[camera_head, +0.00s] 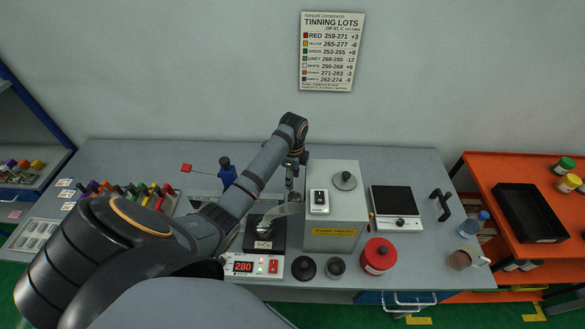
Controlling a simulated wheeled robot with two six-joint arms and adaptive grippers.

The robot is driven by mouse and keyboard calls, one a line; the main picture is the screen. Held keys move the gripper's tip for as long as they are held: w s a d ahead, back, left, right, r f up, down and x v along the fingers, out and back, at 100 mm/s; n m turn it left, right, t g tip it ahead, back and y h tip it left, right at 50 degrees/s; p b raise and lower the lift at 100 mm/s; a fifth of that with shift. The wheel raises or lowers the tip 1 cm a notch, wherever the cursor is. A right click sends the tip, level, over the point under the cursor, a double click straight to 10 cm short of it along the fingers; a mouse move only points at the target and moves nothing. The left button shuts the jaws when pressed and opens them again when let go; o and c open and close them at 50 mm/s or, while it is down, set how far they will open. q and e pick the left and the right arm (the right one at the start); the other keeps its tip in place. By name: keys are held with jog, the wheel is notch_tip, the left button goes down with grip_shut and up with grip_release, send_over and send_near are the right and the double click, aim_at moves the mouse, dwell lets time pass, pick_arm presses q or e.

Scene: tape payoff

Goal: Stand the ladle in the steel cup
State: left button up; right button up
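My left arm reaches across the bench from the lower left, and its gripper (292,184) points down beside the grey box. The fingers are small and partly hidden, so I cannot tell whether they are open or shut. A pale metal piece (283,211) slants below the gripper towards the dark solder pot (265,243); it may be the ladle, but I cannot make out its shape or whether the fingers touch it. What looks like the steel cup (336,267) stands upright near the front edge, right of a black knobbed lid (305,268). My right gripper is not in view.
The pot's controller (252,265) reads 280. The grey box (336,215) stands right of the gripper. A red canister (379,256) is right of the cup, with a scale (396,208) behind. Coloured-handled tools (152,192) stand at left. An orange bench (490,180) is at right.

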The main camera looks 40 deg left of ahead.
pick_arm(q)
notch_tip(320, 180, up, 8)
jog(key=shift+f, duration=0.25)
jog(key=shift+f, duration=0.1)
dwell(1.2)
